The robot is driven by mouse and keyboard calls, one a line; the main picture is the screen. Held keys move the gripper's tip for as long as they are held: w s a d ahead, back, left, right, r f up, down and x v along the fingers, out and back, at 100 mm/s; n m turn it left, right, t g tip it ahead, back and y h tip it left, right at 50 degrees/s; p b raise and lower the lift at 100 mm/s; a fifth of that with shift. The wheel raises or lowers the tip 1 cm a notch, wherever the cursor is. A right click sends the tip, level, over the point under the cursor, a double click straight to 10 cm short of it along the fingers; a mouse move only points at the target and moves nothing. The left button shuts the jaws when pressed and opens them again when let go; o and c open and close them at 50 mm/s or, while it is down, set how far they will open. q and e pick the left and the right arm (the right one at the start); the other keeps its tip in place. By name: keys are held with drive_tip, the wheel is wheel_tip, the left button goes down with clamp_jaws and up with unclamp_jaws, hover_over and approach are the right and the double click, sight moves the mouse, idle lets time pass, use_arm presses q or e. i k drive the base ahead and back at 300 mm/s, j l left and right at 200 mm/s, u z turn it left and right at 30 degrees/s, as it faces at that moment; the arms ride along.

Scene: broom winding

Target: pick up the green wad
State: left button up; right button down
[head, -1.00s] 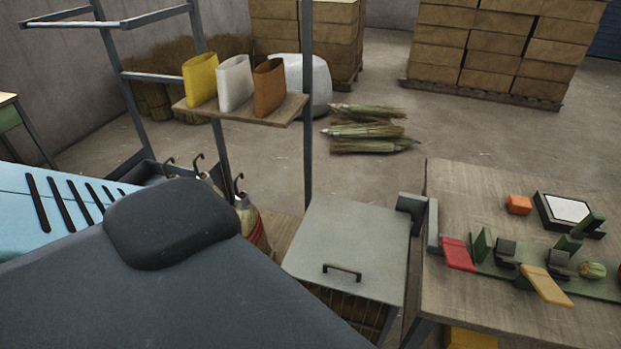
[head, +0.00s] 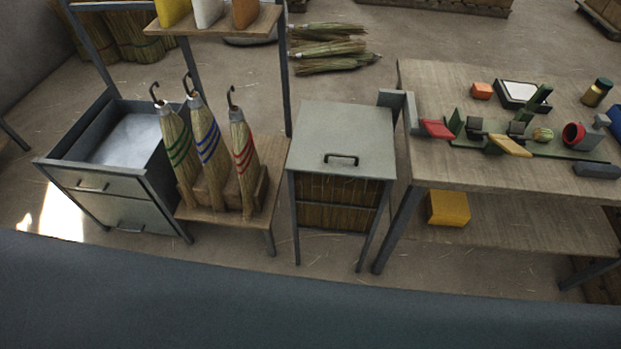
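No separate thing that I can surely call the green wad shows in the head view. On the wooden workbench (head: 560,75) at the right there are a small round green-and-tan striped piece (head: 543,134), an upright dark green block (head: 455,122) and a slanted green bar (head: 535,101). I cannot tell whether any of these is the wad. A red flap (head: 437,128) and a tan-yellow flap (head: 510,146) are beside them. Neither of my grippers is in view.
A grey-lidded cabinet (head: 345,135) stands left of the bench. Three hooked brooms with green (head: 178,152), blue (head: 208,147) and red (head: 243,155) bands stand in a low rack. An open metal drawer unit (head: 120,140) is farther left. A yellow box (head: 448,208) sits on the bench's lower shelf.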

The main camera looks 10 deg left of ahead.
sight(545, 135)
drive_tip(key=l+u, duration=0.15)
drive_tip(key=l, duration=4.85)
drive_tip(key=k, duration=0.05)
